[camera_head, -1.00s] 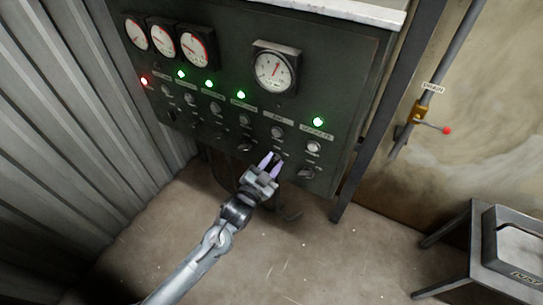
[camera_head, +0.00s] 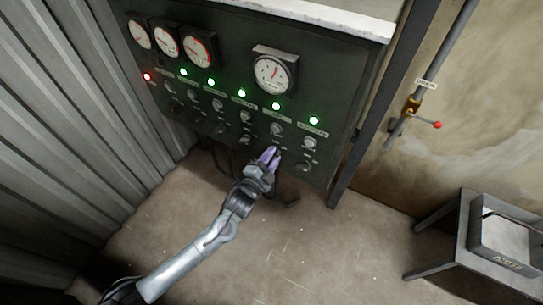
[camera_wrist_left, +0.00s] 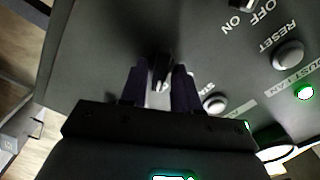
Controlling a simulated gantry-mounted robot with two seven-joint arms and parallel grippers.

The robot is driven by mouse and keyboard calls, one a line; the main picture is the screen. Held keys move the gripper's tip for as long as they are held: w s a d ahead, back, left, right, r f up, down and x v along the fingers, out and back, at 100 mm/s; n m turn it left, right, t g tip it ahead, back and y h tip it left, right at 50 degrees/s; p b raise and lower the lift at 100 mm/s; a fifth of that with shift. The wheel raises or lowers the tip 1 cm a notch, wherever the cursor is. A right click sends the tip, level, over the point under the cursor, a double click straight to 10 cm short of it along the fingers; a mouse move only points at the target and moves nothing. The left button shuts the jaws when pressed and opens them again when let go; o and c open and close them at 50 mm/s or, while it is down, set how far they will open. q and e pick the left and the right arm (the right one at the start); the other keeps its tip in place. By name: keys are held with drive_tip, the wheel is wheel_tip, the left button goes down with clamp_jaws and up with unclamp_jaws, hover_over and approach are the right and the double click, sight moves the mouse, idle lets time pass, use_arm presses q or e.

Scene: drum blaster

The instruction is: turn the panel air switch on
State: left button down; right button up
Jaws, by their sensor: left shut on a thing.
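The dark control panel (camera_head: 235,65) fills the upper middle of the head view. My left gripper (camera_head: 269,154) is at its lower edge, in the column under a lit green lamp (camera_head: 276,106) and a round button (camera_head: 277,129). In the left wrist view, the gripper's dark fingers (camera_wrist_left: 160,88) are shut on a dark switch knob (camera_wrist_left: 160,66), one finger on each side. In the head view the fingers hide that knob. My right gripper is in neither view.
Similar knobs and buttons sit close on both sides, including a neighbouring button (camera_head: 309,143). Gauges (camera_head: 272,73) are above. A pipe valve with a red-tipped handle (camera_head: 437,125) is at right, above a metal stand (camera_head: 440,235). The floor below is mostly clear.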

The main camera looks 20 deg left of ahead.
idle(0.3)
use_arm(q)
drive_tip(key=c, duration=1.1)
unclamp_jaws()
drive_tip(key=shift+s, duration=0.1)
drive_tip(key=s, duration=0.3)
drive_tip(key=s+a+p, duration=0.1)
drive_tip(key=s, duration=0.3)
drive_tip(key=s+p, duration=0.1)
drive_tip(key=s, duration=0.2)
drive_tip(key=shift+s+a, duration=0.25)
drive_tip(key=shift+a, duration=0.05)
